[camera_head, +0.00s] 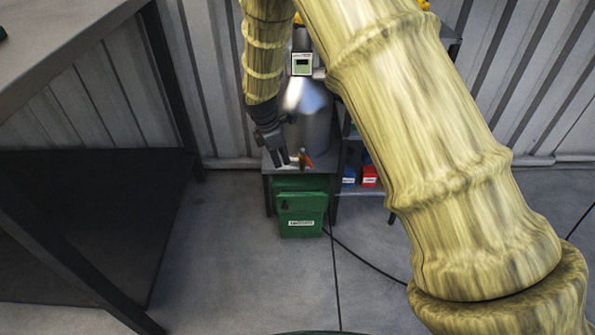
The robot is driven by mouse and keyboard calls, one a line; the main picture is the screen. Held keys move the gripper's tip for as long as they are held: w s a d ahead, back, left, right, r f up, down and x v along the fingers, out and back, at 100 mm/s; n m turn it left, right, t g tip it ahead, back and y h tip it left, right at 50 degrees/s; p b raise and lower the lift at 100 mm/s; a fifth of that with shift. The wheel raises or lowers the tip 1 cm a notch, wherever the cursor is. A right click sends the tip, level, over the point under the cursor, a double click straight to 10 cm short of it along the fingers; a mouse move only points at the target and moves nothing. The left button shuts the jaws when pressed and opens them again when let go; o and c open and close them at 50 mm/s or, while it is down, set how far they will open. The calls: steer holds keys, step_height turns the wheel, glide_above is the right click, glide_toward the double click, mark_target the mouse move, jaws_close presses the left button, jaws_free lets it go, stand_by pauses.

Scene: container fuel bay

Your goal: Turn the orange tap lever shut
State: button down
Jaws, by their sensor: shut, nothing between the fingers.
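The orange tap lever (305,159) is a small bar in front of the silver tank (308,112), above a small grey stand (318,166). It looks tilted, but its exact angle is too small to tell. My gripper (281,161) points down just left of the lever, close to it. It is shut and empty. I cannot tell whether its fingers touch the lever.
A green box (300,215) stands under the stand. A shelf (362,192) with blue and red boxes (369,176) is at right. A dark workbench (75,50) fills the left. A black cable (365,260) crosses the floor. A corrugated wall closes the back.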

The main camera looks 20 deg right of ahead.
mark_target(307, 158)
steer(key=w+d+f+n+b, duration=0.1)
steer(key=w+d+f+b, duration=0.1)
steer(key=d+f+b, duration=0.4)
steer(key=shift+w+b, duration=0.15)
steer(key=shift+b, duration=0.3)
stand_by(0.4)
steer(key=shift+d+p, duration=0.15)
steer(key=shift+p, duration=0.3)
